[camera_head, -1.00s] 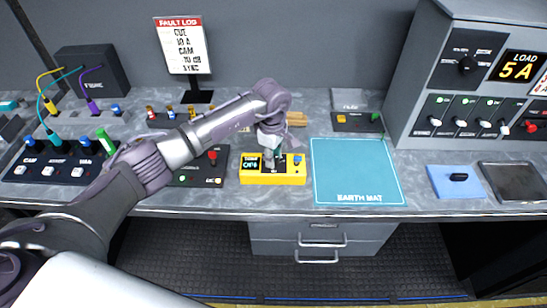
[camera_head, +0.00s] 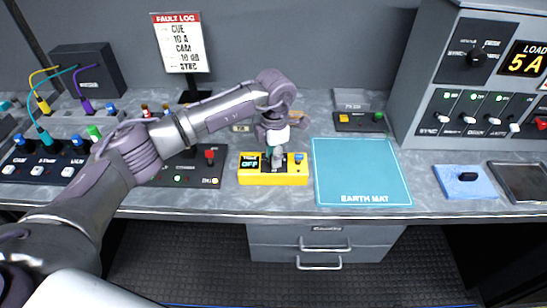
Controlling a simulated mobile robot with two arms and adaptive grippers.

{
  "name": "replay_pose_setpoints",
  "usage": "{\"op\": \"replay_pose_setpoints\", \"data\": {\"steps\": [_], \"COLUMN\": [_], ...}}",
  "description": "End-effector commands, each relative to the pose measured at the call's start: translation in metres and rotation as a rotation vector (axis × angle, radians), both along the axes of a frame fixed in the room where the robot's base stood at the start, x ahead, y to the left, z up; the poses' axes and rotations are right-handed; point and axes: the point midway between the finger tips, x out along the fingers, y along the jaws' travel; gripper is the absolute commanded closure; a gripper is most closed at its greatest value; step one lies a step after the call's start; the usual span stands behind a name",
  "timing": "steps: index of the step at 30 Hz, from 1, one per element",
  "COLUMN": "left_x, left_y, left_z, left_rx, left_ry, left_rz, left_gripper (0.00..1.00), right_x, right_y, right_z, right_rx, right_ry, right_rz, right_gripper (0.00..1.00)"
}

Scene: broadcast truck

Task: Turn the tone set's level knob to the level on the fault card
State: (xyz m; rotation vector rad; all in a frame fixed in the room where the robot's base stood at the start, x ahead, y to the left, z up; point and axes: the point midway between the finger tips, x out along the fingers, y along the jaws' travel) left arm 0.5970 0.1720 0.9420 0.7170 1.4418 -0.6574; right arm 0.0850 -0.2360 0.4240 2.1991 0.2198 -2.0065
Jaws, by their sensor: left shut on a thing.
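The yellow tone set (camera_head: 290,178) sits on the grey bench just left of the earth mat. Its small screen (camera_head: 250,162) reads OFF under a smaller line. A blue button (camera_head: 299,157) is at its right end. My left gripper (camera_head: 273,162) points down at the middle of the tone set and is shut on the level knob, which its fingers mostly hide. The fault card (camera_head: 178,45), headed FAULT LOG, stands upright at the back; its lines appear to read CUE, 10 A, CAM, -10 dB, SYNC. My right gripper is not in view.
The teal earth mat (camera_head: 362,185) lies bare to the right. A comms box (camera_head: 190,180) with a red switch stands close at the left. A switch panel (camera_head: 470,110) with a LOAD 5A display stands at the right, with a blue pad (camera_head: 450,190) before it.

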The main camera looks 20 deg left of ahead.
Motion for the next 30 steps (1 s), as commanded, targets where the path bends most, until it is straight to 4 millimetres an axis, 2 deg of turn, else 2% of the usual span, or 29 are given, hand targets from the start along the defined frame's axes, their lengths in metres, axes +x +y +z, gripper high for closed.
{"op": "replay_pose_setpoints", "data": {"steps": [12,27,28,30], "left_x": [0.0002,0.0001,0.0002,0.0002], "left_y": [-0.0005,-0.0005,-0.0006,-0.0006], "left_z": [0.0002,0.0008,0.0008,0.0008], "left_rx": [-0.001,-0.001,-0.001,-0.001], "left_ry": [-0.001,-0.001,-0.001,-0.001], "left_rz": [0.166,0.182,0.182,0.182], "left_gripper": [1.00,1.00,0.66,0.54], "right_x": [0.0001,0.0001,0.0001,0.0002], "right_y": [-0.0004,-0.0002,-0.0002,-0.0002], "right_z": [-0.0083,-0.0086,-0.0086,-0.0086], "right_rx": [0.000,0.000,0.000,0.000], "right_ry": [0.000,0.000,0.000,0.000], "right_rz": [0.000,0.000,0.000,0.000], "right_gripper": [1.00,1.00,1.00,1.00]}}
